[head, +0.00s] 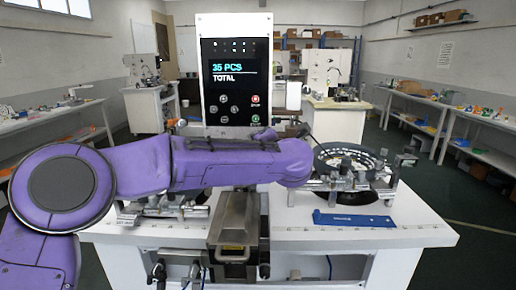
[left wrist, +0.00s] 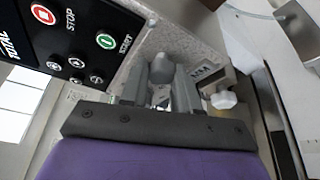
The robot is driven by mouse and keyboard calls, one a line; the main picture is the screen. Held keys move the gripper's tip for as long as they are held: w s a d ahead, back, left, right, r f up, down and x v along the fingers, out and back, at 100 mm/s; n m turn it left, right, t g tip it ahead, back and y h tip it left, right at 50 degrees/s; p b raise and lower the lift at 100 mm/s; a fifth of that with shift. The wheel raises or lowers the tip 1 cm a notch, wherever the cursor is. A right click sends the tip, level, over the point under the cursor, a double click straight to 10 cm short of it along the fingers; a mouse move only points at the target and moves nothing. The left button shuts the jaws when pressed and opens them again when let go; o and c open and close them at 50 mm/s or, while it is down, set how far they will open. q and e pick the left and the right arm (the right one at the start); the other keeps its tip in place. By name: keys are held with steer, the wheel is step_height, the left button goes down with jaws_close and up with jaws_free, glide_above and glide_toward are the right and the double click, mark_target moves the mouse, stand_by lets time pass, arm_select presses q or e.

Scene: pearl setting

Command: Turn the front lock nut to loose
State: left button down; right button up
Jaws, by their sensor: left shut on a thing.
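In the left wrist view my left gripper (left wrist: 164,82) has its two grey fingers closed around a small grey knob (left wrist: 160,67), which I take to be the front lock nut. The knob sits beside the grey speckled body of the machine, just past the control panel's edge. The fingers hide its sides, and I cannot tell how far it is turned. In the head view my purple left arm reaches across from the left in front of the machine, and it hides the gripper and the nut. My right gripper is in neither view.
The control panel (head: 236,62) reads "35 PCS TOTAL"; its START button (left wrist: 105,41) is near the fingers. A white knob (left wrist: 224,99) is right of them. A round feeder bowl (head: 350,157) and a blue bar (head: 353,219) are on the white table (head: 300,238).

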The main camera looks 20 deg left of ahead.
arm_select(q)
steer(key=shift+n+h+b, duration=1.6)
steer(key=shift+n+b, duration=0.4)
steer(key=shift+n, duration=0.7)
steer(key=shift+g, duration=0.3)
steer(key=c, duration=0.8)
jaws_free()
steer(key=shift+s+r, duration=0.1)
steer(key=b+v, duration=0.1)
steer(key=v, duration=0.9)
steer(key=shift+s+d+b, duration=0.1)
steer(key=shift+s+b, duration=0.1)
steer(key=shift+b, duration=0.2)
